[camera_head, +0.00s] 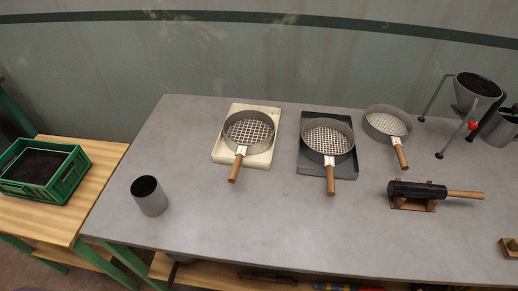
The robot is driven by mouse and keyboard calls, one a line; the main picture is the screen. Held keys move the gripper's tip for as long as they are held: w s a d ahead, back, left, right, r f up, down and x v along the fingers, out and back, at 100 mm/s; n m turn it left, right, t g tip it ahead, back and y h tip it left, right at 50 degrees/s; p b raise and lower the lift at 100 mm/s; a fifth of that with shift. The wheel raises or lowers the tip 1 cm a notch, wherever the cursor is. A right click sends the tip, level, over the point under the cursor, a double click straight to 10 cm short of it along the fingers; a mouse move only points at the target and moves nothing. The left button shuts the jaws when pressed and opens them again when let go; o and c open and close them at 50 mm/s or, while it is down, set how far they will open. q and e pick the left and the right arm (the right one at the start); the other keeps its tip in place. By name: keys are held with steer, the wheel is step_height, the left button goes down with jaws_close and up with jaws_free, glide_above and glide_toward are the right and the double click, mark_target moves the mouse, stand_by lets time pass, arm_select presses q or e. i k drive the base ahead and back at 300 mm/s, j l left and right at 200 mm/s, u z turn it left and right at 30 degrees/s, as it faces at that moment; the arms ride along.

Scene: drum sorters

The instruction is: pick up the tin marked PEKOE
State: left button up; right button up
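A grey open-topped cylindrical tin (151,202) stands upright near the front left of the grey table. Its inside looks dark. A second grey cylindrical container (499,128) is at the right edge, tilted and partly cut off, beside the hopper stand. No PEKOE marking can be read on either one from here. Neither of my grippers shows in the head view.
Three round sieves with wooden handles sit mid-table: one on a cream tray (263,158), one on a dark tray (347,167), one bare (382,112). A black roller (418,190) lies on a cradle. A funnel stand (470,96) is back right. A green crate (70,172) sits left.

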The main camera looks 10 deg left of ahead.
mark_target(147, 191)
steer(key=u, duration=1.25)
